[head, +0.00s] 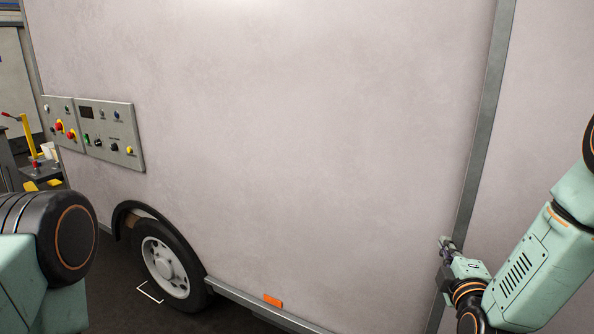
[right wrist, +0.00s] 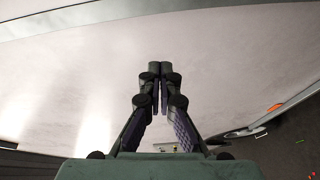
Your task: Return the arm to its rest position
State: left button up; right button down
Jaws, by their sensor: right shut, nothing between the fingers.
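My right gripper (head: 446,243) is at the lower right of the head view, close in front of the pale wall panel; I cannot tell whether it touches the panel. The right wrist view shows the same gripper (right wrist: 160,70) with its fingertips together and nothing between them. My right arm (head: 540,260) comes in from the right edge, bent down toward the gripper. Part of my left arm (head: 50,250) shows at the lower left of the head view; its gripper is out of view. No tulips are in sight.
A large pale panelled vehicle side (head: 290,130) fills most of the head view. It carries a control panel (head: 110,137) with buttons, a wheel (head: 165,267) and an orange marker (head: 272,300). Yellow equipment (head: 28,135) stands at the far left. Dark floor shows below.

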jog(key=s+a+f+m+g+y+b, duration=0.1)
jog(key=s+a+f+m+g+b, duration=0.15)
jog(key=s+f+m, duration=0.4)
jog(key=s+a+f+m+g+y+b, duration=0.1)
jog(key=s+a+f+g, duration=0.2)
jog(key=f, duration=0.6)
jog(key=s+a+f+m+g+y+b, duration=0.1)
jog(key=s+a+f+m+g+y, duration=0.2)
jog(key=f, duration=0.4)
jog(key=s+a+f+m+g+b, duration=0.1)
jog(key=s+f+g+b, duration=0.3)
jog(key=s+f, duration=0.6)
jog(key=s+a+f+m+g+b, duration=0.2)
jog(key=s+a+f+g+b, duration=0.2)
jog(key=s, duration=1.2)
notch_tip(320, 180, down, 6)
jog(key=b, duration=0.3)
jog(key=shift+s+h, duration=0.4)
jog(key=shift+r+m+g, duration=0.1)
jog(key=shift+m+g, duration=0.15)
jog(key=shift+a, duration=0.1)
jog(key=shift+s, duration=0.1)
